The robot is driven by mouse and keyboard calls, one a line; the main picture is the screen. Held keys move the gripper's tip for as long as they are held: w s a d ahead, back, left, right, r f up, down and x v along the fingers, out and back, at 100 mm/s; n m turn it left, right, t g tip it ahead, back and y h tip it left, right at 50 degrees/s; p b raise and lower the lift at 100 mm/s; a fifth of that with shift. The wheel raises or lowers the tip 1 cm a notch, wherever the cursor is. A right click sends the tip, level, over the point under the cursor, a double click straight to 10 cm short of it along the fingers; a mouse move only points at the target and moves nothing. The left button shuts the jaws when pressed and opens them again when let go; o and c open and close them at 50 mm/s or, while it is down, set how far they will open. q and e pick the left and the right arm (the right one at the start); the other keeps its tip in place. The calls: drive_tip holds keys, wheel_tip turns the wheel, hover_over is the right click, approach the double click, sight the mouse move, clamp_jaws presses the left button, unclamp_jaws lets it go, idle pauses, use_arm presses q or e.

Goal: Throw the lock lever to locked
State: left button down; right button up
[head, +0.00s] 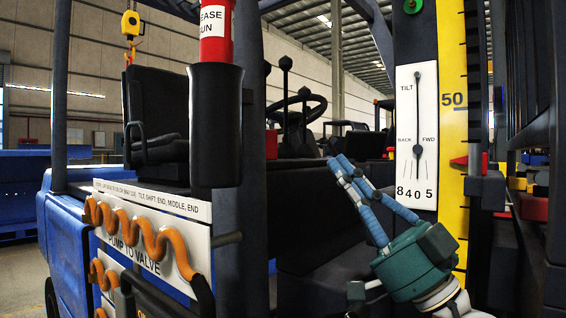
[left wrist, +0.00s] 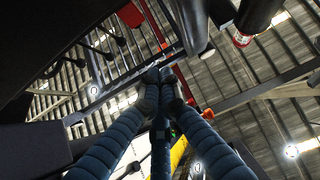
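My left gripper (head: 338,165) has a teal body and blue, ribbed fingers. It points up and to the left in front of the forklift's dark side panel. Its fingertips are together, and nothing shows between them. In the left wrist view the fingers (left wrist: 158,76) converge to a point with no object visible in them. No lever marked as the lock lever can be made out. My right gripper is not in view.
A white tilt gauge (head: 416,130) and a yellow scale (head: 452,70) stand upright behind my gripper. At left are orange coiled hoses (head: 140,235), a black holder (head: 215,125) with a red cylinder (head: 216,35), and a black seat (head: 156,115). A dark post separates these from my gripper.

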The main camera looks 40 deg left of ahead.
sight(269, 145)
use_arm(q)
drive_tip(key=w+a+r, duration=0.1)
drive_tip(key=a+r, duration=0.4)
drive_tip(key=a, duration=0.6)
drive_tip(key=shift+a+h+b, duration=0.15)
drive_tip(key=shift+h+b, duration=0.15)
drive_tip(key=shift+b, duration=0.05)
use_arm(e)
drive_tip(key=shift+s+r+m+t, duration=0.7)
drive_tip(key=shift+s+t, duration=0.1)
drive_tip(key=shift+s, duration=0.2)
use_arm(q)
drive_tip(key=shift+w+a, duration=0.1)
drive_tip(key=shift+a, duration=0.1)
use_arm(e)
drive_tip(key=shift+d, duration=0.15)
